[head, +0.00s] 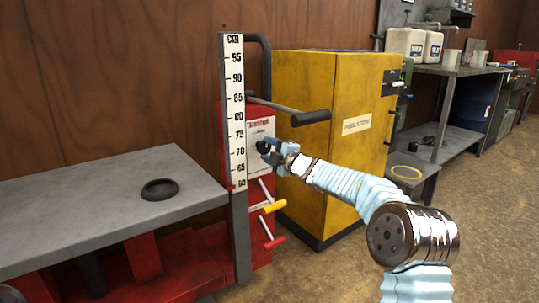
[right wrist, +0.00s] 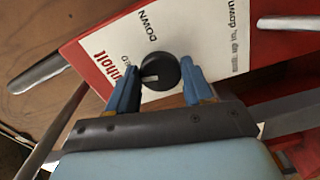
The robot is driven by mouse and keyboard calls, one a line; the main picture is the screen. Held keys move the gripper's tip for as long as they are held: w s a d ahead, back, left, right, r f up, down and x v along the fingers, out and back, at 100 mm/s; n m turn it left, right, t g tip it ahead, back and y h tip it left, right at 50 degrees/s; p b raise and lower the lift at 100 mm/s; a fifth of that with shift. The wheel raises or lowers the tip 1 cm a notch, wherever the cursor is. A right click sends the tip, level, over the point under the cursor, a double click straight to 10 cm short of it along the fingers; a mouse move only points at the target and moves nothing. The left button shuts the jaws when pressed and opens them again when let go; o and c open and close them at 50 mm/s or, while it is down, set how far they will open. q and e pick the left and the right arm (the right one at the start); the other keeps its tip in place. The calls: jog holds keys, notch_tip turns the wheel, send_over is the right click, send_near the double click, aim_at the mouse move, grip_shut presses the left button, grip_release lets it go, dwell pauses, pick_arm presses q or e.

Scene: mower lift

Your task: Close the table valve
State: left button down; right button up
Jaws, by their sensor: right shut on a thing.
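The table valve appears to be a round black knob (right wrist: 158,66) with a pale pointer mark, on a white label of the red lift column (head: 262,195). The word DOWN is printed beside it. My right gripper (head: 268,150) reaches the column from the right. In the head view the fingers largely hide the knob. My left gripper is not in view.
A height scale (head: 236,110) stands beside the knob. A black-gripped lever (head: 310,117) sticks out above my right gripper. Yellow-ended (head: 275,206) and red-ended (head: 274,242) levers are below. The grey lift table (head: 90,205) holds a black round pad (head: 160,189). A yellow cabinet (head: 345,90) stands behind.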

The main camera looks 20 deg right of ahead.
jog(key=shift+f+n+b, duration=0.1)
jog(key=shift+n+b, duration=0.3)
jog(key=shift+n, duration=0.7)
jog(key=o, duration=1)
jog(key=shift+o, duration=0.2)
jog(key=b+v, duration=0.1)
jog(key=v, duration=1.2)
jog(key=shift+s, duration=0.4)
jog(key=shift+d, duration=0.1)
